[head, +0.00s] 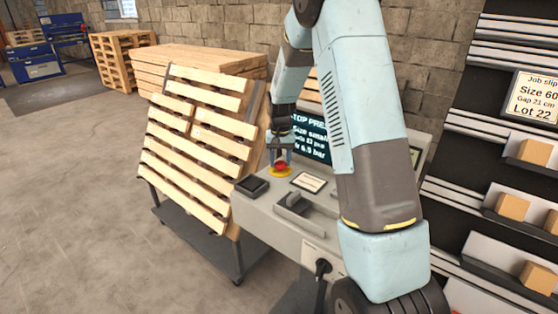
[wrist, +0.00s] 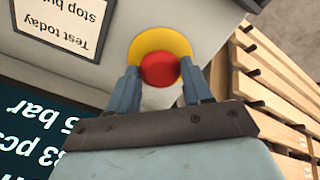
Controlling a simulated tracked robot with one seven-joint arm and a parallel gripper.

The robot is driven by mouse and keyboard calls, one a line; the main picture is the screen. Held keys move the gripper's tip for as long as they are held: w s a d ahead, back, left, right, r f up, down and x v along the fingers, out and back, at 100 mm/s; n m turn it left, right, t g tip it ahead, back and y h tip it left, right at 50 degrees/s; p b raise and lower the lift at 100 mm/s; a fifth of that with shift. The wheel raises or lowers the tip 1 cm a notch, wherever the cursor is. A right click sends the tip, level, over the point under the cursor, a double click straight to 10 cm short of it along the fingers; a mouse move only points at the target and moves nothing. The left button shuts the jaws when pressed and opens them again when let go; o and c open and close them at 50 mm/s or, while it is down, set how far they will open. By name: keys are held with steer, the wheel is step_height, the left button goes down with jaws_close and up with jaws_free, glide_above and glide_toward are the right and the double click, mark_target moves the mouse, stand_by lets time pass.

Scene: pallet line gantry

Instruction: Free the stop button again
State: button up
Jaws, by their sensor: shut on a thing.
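The stop button is a red round cap on a yellow disc. In the head view the red cap (head: 281,168) sits on the grey console (head: 262,215), beside a dark screen. In the wrist view the red cap (wrist: 159,69) lies between my fingertips, with the yellow disc (wrist: 158,40) around its far side. My gripper (head: 280,158) is over the button, pointing down. In the wrist view my gripper (wrist: 160,80) has its two blue fingers on either side of the cap, shut on it. The cap's near edge is partly hidden.
The console carries a dark tray (head: 252,187), a framed note (head: 308,182) and a screen (head: 311,138) near the button. A tilted wooden pallet (head: 190,130) stands close on the left. A rack (head: 490,185) with small boxes stands on the right. The floor at left is clear.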

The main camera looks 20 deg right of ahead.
mark_target(280, 163)
jaws_close()
steer(key=shift+w+r, duration=0.1)
steer(key=shift+r, duration=0.55)
steer(key=o, duration=1)
jaws_free()
steer(key=shift+c, duration=0.2)
step_height(280, 163, up, 14)
steer(key=shift+f, duration=0.15)
steer(key=s+r+t, duration=0.2)
steer(key=s+r, duration=0.6)
steer(key=s, duration=0.2)
steer(key=s+r+n+t, duration=0.1)
steer(key=s, duration=1.2)
steer(key=s+a+r+n+t, duration=0.1)
steer(key=s+r+n+t, duration=0.1)
steer(key=s, duration=1.2)
steer(key=shift+r+t, duration=0.25)
steer(key=shift+t, duration=0.05)
